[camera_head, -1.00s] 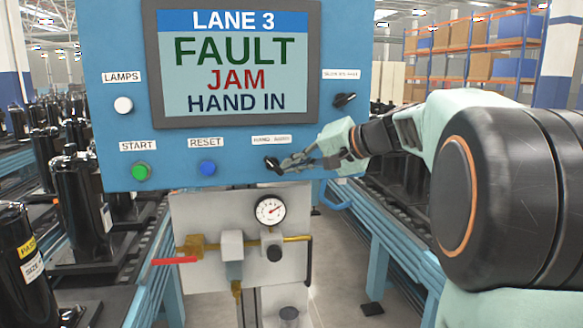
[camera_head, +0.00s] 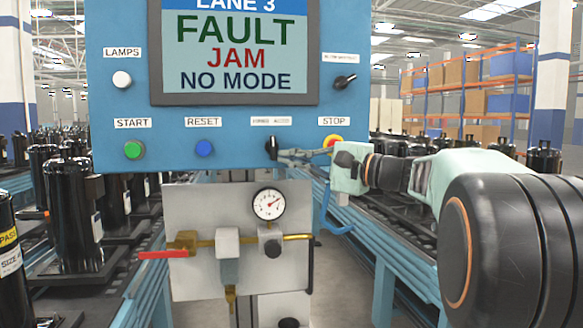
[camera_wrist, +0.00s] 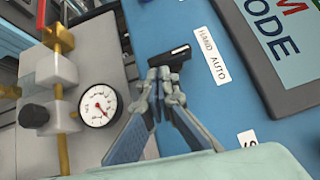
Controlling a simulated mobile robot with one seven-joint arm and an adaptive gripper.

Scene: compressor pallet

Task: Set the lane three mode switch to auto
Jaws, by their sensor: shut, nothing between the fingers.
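The lane three mode switch (camera_head: 271,148) is a black handle on the blue panel, under a small label. Its handle stands about upright in the head view. In the wrist view the switch (camera_wrist: 172,56) sits beside a label (camera_wrist: 213,55) reading HAND AUTO. My gripper (camera_head: 283,156) comes in from the right. Its fingers (camera_wrist: 165,76) are closed together, with the tips against or very near the handle, not around it. The screen (camera_head: 234,50) reads LANE 3, FAULT, JAM, NO MODE.
A red stop button (camera_head: 333,141) on yellow is just above my wrist. The blue reset button (camera_head: 204,148), green start button (camera_head: 134,150) and another black selector (camera_head: 345,82) share the panel. A gauge (camera_head: 269,204) and a red-handled valve (camera_head: 167,254) are below.

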